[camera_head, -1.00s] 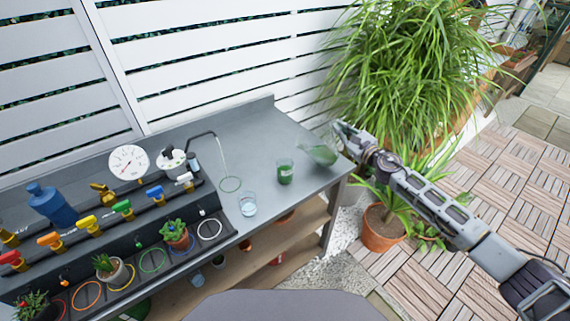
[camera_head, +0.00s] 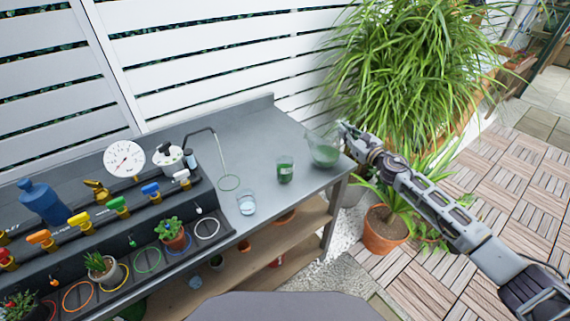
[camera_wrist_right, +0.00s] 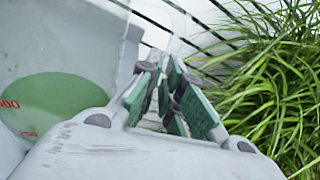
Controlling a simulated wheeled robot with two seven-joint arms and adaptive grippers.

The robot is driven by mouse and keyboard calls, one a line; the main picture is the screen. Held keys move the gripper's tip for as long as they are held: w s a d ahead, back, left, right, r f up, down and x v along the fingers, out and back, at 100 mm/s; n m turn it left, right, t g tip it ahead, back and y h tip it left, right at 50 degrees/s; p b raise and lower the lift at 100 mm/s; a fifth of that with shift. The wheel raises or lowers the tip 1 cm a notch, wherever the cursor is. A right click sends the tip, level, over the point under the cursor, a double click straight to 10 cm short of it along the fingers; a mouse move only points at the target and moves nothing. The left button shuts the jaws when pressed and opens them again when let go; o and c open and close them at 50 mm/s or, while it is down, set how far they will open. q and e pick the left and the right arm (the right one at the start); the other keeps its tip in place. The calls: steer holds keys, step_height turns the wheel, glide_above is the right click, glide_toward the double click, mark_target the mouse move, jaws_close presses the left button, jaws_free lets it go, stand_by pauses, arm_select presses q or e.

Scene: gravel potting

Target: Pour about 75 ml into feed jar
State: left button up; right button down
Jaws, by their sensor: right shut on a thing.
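A clear pitcher (camera_head: 323,155) with green liquid stands out at the right end of the grey bench, nearly upright. My right gripper (camera_head: 343,130) is shut on it from the right, at its handle side. The wrist view shows the pads of my right gripper (camera_wrist_right: 173,95) close together, and the green liquid in the pitcher (camera_wrist_right: 52,104) with red scale marks. A small clear jar (camera_head: 285,170), probably the feed jar, holds green liquid and stands just left of the pitcher. Whether the pitcher's base touches the bench is unclear. My left gripper is out of view.
A glass of clear liquid (camera_head: 246,203) stands left of the jar. A gauge (camera_head: 124,160), coloured valves and small potted plants fill the left. A large leafy plant (camera_head: 405,70) is close behind my right arm.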

steer(key=shift+w+d+f+m+b, duration=0.15)
steer(key=shift+f+m+b, duration=0.25)
steer(key=shift+f, duration=0.1)
steer(key=shift+w+d+f+m+b, duration=0.15)
steer(key=shift+f+m+b, duration=0.1)
steer(key=shift+f+m, duration=0.2)
steer(key=shift+d+f+m+b, duration=0.1)
steer(key=shift+f+m+b, duration=0.2)
steer(key=shift+f+m, duration=0.1)
steer(key=shift+f, duration=0.15)
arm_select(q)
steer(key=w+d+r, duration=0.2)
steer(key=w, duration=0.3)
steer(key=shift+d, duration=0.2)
